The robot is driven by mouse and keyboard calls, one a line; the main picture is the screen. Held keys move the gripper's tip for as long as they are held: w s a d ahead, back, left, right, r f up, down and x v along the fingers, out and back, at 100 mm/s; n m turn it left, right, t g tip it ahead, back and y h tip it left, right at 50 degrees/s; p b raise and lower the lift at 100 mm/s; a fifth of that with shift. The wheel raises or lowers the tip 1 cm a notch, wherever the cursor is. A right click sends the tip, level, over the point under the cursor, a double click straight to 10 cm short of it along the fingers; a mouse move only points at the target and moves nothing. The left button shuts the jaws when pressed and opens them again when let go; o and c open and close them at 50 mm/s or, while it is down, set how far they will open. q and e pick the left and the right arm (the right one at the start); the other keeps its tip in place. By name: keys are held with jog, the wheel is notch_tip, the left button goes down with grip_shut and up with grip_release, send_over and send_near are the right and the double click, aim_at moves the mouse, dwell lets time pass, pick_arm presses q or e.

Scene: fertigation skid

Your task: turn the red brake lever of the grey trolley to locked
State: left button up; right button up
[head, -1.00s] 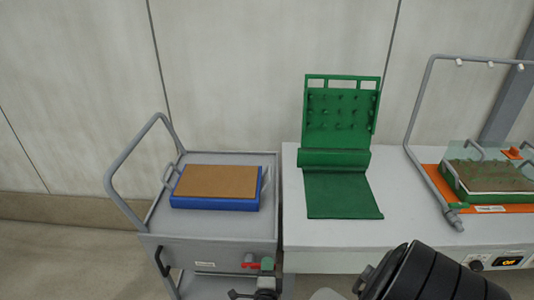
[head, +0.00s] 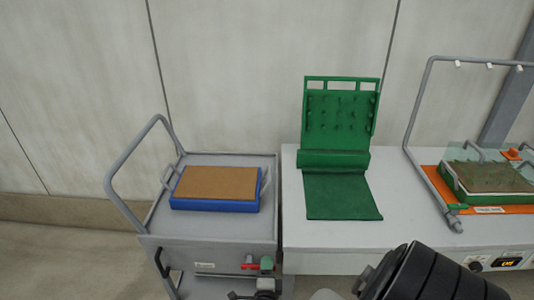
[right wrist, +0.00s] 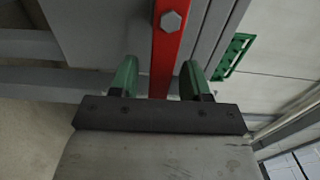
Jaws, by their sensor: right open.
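The grey trolley (head: 215,252) stands at the left in the head view, with a bent tube handle on its left side. Its red brake lever (head: 249,263) shows small at the front panel's right end. In the right wrist view the lever (right wrist: 168,55) is a red bar with a hex bolt. My right gripper (right wrist: 160,78) is open, its green fingers on either side of the bar, with a gap on each side. In the head view a green finger of it (head: 267,263) shows just right of the lever. My left gripper is not in view.
A blue tray with a brown top (head: 215,188) lies on the trolley. A white bench (head: 420,215) stands close to its right, bearing a green folding mat (head: 340,195) and a green planted tray (head: 490,178) under a grey tube frame. A wall is behind.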

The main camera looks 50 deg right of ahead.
jog(key=v, duration=1.1)
jog(key=shift+d, duration=0.1)
jog(key=s+f+m+g+y, duration=0.6)
jog(key=s+f+m+g, duration=0.2)
jog(key=s+f+m, duration=0.6)
jog(key=s+a+f+m+g+y, duration=0.1)
jog(key=s+a+f+m+y, duration=0.3)
jog(key=m, duration=1)
jog(key=s+a+f+m+g+y, duration=0.1)
jog(key=s+a+f+m+y, duration=0.2)
jog(key=s+m, duration=0.6)
notch_tip(320, 180, down, 3)
jog(key=a+m, duration=0.2)
jog(key=m, duration=0.2)
jog(key=shift+s+f+m+g+y, duration=0.2)
jog(key=shift+m+g+y, duration=0.1)
jog(key=shift+m+y, duration=0.1)
